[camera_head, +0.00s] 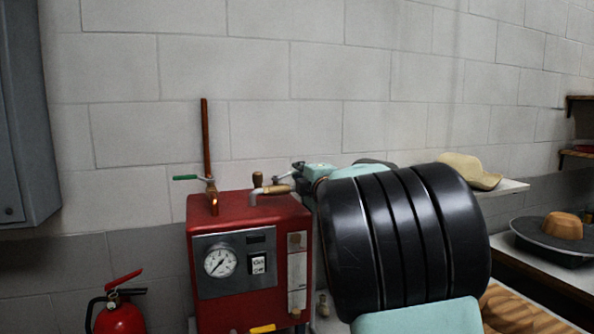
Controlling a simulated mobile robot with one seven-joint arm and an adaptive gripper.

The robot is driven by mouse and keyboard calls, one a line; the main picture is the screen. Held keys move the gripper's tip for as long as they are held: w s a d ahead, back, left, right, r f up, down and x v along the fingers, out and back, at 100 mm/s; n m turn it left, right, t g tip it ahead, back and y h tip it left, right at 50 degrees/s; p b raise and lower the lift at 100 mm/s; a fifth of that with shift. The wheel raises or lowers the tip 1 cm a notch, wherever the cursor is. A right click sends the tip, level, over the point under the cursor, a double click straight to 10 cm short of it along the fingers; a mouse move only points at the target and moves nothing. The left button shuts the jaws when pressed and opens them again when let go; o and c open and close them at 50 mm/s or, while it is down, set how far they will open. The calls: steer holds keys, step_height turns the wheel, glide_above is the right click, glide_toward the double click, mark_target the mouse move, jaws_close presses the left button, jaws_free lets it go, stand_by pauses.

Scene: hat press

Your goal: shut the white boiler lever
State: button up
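The red boiler (250,215) stands left of centre against the wall, with a pressure gauge (220,262) and a switch on its front. On its top are a lever with a green handle (185,178) at the copper pipe and a pale metal fitting (254,196) with a tan handle (278,189) pointing right. I cannot single out a clearly white lever. My gripper (287,176) is at the boiler's top right corner, close to the tan handle. It is small and partly hidden behind my black arm link, so I cannot tell whether it touches anything.
My large arm link blocks much of the right centre. A fire extinguisher (121,315) stands at lower left, below a grey cabinet (25,120). A straw hat (470,170) lies on a shelf (512,187) behind my arm. A tan hat form (563,226) is at the far right.

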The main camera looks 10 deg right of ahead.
steer(key=shift+w, duration=0.3)
jaws_close()
stand_by(0.3)
steer(key=shift+a+f+b, duration=0.1)
steer(key=shift+f+b, duration=0.05)
steer(key=shift+b, duration=0.3)
